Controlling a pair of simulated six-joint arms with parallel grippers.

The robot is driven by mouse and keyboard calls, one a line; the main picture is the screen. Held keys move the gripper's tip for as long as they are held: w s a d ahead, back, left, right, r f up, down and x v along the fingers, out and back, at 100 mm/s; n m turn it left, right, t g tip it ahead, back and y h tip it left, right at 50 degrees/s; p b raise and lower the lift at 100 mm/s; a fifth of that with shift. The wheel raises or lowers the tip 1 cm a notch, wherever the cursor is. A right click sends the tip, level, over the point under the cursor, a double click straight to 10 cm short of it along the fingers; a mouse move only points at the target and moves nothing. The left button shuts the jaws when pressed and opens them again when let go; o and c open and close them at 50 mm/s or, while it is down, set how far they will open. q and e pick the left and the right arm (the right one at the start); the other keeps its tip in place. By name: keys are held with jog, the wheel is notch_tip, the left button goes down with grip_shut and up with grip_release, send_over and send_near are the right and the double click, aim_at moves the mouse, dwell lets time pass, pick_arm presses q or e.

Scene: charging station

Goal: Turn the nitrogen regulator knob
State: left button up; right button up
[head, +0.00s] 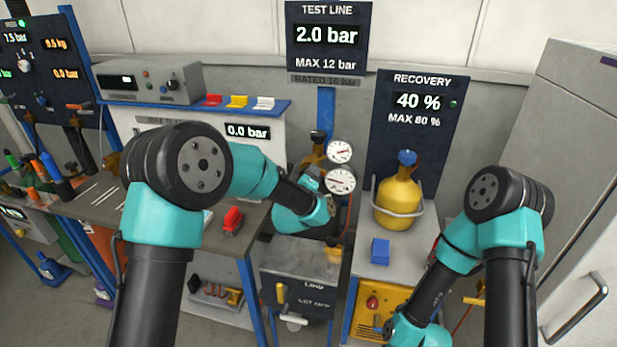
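The regulator's brass body (314,156) stands in the middle, below the TEST LINE sign. It has a black top (318,135) and two round white gauges, an upper gauge (340,151) and a lower gauge (340,180). I cannot tell which part is the nitrogen knob. My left arm reaches in front of the regulator, and its teal wrist (297,213) is just below the brass body. The wrist hides the lower regulator and the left fingers, so I cannot see contact. My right arm runs down to the bottom edge, where its gripper is out of frame.
The TEST LINE sign (327,37) reads 2.0 bar, MAX 12 bar. A yellow recovery cylinder (398,200) and a blue block (380,251) stand right of the regulator. A red item (232,220) lies on the left bench. A grey cabinet (575,150) bounds the right.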

pick_arm(q)
jog(key=shift+f+m, duration=0.1)
jog(key=shift+m, duration=0.9)
jog(key=o, duration=0.9)
jog(key=shift+s, duration=0.1)
jog(key=v, duration=1.7)
jog(key=shift+s, duration=0.15)
